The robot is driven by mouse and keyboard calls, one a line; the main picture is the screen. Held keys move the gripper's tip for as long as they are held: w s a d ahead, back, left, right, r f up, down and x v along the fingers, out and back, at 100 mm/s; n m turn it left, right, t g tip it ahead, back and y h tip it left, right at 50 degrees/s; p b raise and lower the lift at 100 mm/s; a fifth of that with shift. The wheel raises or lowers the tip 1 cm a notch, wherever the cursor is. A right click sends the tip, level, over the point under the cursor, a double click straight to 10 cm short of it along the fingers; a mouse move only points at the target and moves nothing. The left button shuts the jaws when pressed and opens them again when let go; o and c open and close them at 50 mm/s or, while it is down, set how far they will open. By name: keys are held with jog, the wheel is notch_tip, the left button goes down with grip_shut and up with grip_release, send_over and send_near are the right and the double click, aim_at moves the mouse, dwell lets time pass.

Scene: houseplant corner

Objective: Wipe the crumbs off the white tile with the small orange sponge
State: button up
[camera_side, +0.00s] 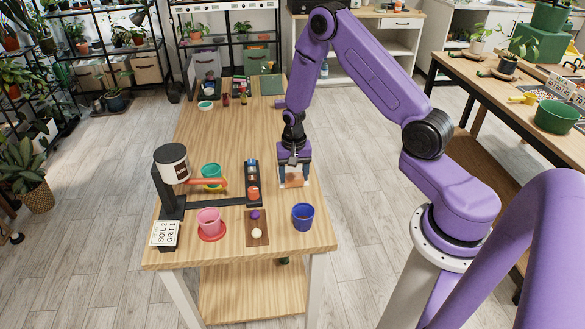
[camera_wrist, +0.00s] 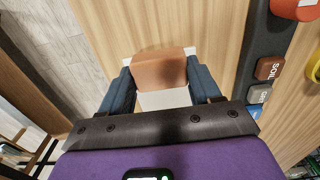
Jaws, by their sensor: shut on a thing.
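My gripper (camera_side: 293,178) is over the right edge of the wooden table, fingers pointing down. It is shut on the small orange sponge (camera_wrist: 160,68), which sits between its two dark blue fingers in the wrist view. The white tile (camera_wrist: 163,100) lies beneath and shows between the fingers, with a thin strip beyond the sponge. In the side view the gripper hides most of the tile and sponge. I cannot tell whether the sponge touches the tile. I can make out no crumbs; part of the tile is covered.
A dark rack with small labelled blocks (camera_side: 252,180) stands close to the left of my gripper. A blue pot (camera_side: 303,217) stands in front, near a pink pot (camera_side: 210,222) on a red saucer. A black stand (camera_side: 168,190) holds a white tin. The table behind is largely clear.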

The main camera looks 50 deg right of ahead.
jog(key=shift+r, duration=4.05)
jog(key=shift+d, duration=0.1)
